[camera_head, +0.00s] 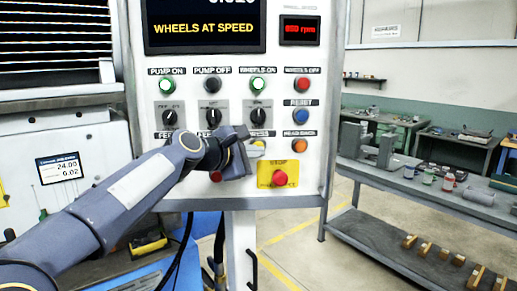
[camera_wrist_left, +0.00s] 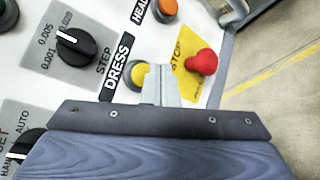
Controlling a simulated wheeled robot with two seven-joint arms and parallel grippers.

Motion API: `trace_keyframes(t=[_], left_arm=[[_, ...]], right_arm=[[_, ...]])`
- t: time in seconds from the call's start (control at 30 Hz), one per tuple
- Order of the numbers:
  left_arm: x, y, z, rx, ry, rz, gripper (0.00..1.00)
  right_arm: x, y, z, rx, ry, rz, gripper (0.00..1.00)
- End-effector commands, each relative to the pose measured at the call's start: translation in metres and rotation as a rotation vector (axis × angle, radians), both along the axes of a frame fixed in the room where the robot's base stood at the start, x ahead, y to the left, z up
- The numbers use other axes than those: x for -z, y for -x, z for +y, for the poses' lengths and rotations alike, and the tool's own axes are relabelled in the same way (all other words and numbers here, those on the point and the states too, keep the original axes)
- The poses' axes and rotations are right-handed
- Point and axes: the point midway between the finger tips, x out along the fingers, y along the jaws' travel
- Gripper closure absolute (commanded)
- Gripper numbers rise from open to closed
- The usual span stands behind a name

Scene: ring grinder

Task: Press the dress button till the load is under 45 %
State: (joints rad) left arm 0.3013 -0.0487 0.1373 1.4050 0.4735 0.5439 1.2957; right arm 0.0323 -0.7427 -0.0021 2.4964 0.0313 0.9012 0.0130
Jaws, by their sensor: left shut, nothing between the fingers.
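The dress button is a yellow round button (camera_wrist_left: 136,76) under the DRESS label in the left wrist view. In the head view only a bit of its yellow (camera_head: 260,143) shows behind my left gripper (camera_head: 253,150). My left gripper is shut and empty, its pale fingers (camera_wrist_left: 157,84) overlapping the button's right side in the wrist view. I cannot tell whether the tips touch it. The dark screen (camera_head: 206,27) reads WHEELS AT SPEED; its upper part is cut off and I see no load figure.
A red stop button (camera_head: 280,177) on a yellow plate sits close to the right of my gripper. An orange button (camera_head: 299,144), a blue reset button (camera_head: 301,116) and black selector knobs (camera_head: 212,114) are nearby. A workbench (camera_head: 400,180) stands at right.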

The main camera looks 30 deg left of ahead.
Motion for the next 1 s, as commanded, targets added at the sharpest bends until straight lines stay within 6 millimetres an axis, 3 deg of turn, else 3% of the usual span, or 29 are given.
trace_keyframes(t=[1.0], left_arm=[[-0.0003, -0.0093, 0.0064, 0.0, 0.0, 0.0, 1.0]], right_arm=[[-0.0041, 0.0, 0.0, 0.0, 0.0, 0.0, 1.0]])
